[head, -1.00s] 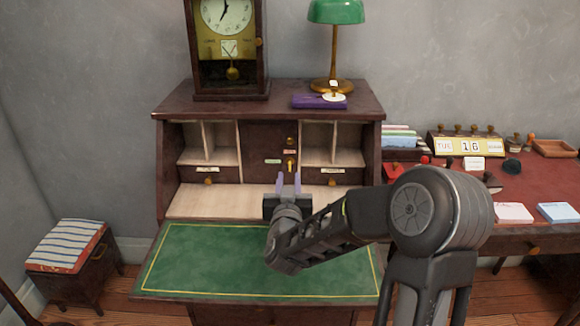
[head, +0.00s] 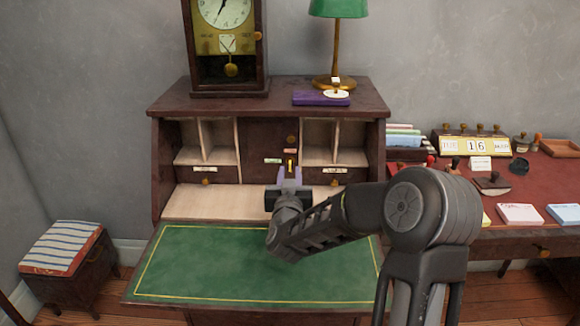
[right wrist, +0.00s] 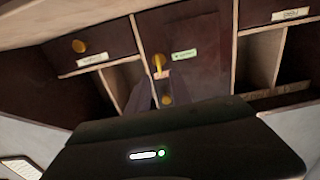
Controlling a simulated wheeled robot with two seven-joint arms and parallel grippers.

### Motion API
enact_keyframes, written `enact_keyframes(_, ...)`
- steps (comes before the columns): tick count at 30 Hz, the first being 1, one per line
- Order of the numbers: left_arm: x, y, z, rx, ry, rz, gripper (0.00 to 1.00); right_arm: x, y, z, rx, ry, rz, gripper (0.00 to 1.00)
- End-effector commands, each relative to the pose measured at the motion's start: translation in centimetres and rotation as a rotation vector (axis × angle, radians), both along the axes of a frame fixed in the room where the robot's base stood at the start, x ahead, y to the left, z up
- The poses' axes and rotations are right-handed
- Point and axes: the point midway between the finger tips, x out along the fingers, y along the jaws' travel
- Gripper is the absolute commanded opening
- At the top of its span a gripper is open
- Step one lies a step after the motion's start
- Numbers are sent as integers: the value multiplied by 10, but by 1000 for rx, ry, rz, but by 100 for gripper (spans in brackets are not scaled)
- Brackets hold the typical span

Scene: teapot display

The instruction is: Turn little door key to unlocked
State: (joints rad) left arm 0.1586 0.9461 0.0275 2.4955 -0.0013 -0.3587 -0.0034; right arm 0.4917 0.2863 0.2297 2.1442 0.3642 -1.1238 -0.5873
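The little door (head: 258,140) is dark wood and sits shut in the middle of the desk's upper part. Its small brass key (head: 290,164) stands about upright, below a reddish label (head: 290,151); a green label (head: 272,161) is to the left. The right wrist view shows the door (right wrist: 205,75), key (right wrist: 158,63) and green label (right wrist: 184,54) upside down. My right gripper (head: 290,172) is open, its two purple fingers pointing at the door just below and in front of the key. Whether they touch the key I cannot tell. My left gripper is not in view.
Open cubbies (head: 220,143) and small drawers with brass knobs flank the door. A round brass knob (head: 291,139) is above the key. The green writing surface (head: 240,262) is clear. A clock (head: 224,50), lamp (head: 338,8) and purple item (head: 318,98) stand on top.

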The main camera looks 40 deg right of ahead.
Motion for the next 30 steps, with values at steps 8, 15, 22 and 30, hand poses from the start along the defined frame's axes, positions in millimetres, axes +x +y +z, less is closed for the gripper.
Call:
enact_keyframes(8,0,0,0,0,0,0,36,31,-23,0,0,0,1,26)
enact_keyframes(15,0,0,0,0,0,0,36,35,-26,0,0,0,1,26)
enact_keyframes(22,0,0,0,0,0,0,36,35,-26,0,0,0,1,17)
enact_keyframes(30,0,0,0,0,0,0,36,34,-26,0,0,0,1,0)
